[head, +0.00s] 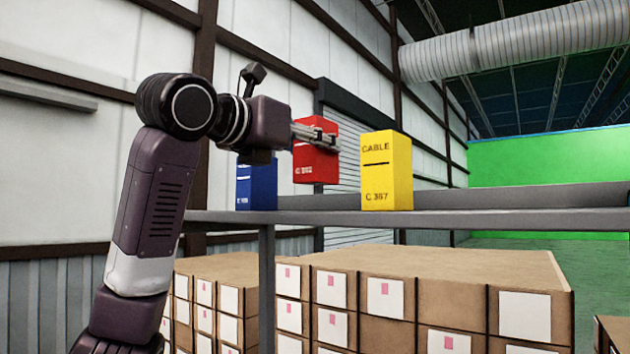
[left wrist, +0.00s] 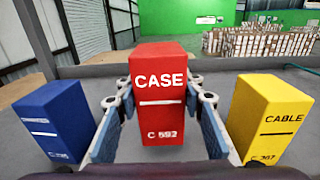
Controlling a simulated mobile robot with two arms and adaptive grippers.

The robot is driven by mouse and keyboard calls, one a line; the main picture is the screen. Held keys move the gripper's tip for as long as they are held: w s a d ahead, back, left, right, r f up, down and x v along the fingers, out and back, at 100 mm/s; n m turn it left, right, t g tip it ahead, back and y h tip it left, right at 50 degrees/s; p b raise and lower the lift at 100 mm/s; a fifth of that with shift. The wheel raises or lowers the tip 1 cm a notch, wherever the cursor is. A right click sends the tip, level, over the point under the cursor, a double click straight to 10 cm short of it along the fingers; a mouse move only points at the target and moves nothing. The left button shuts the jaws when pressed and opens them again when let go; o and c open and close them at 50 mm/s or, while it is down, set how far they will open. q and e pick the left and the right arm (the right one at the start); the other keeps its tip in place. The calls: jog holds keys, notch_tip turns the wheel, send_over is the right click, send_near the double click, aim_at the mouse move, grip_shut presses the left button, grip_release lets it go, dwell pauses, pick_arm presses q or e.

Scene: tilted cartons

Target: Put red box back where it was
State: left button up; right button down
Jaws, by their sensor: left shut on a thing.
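The red box (head: 315,168), marked CASE in the left wrist view (left wrist: 160,82), is upright between the jaws of my left gripper (head: 330,142). The gripper is shut on it, with one finger on each side in the left wrist view (left wrist: 162,105). In the head view the box's base appears above the grey shelf (head: 480,220), with a gap below it. It is between the blue box (head: 257,186) and the yellow CABLE box (head: 387,172). My gripper partly covers the red box in the head view. My right gripper is not in view.
The blue box (left wrist: 55,122) stands left of my fingers and the yellow box (left wrist: 268,120) right, both close. A raised lip (head: 480,196) runs along the shelf's back. Stacked cartons (head: 420,280) fill the space below. The shelf right of the yellow box is clear.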

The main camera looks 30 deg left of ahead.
aim_at(304, 171)
pick_arm(q)
jog(key=shift+s+f, duration=0.15)
jog(key=shift+f, duration=0.55)
notch_tip(304, 171, down, 2)
jog(key=shift+f, duration=0.55)
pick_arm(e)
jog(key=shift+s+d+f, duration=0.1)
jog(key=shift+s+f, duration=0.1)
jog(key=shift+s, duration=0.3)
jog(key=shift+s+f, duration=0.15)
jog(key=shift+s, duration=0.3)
pick_arm(q)
jog(key=shift+s+b, duration=0.1)
jog(key=shift+b, duration=0.2)
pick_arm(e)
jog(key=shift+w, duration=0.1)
pick_arm(q)
jog(key=o, duration=0.9)
jog(key=shift+f, duration=0.1)
jog(key=o, duration=0.4)
jog(key=shift+c, duration=0.2)
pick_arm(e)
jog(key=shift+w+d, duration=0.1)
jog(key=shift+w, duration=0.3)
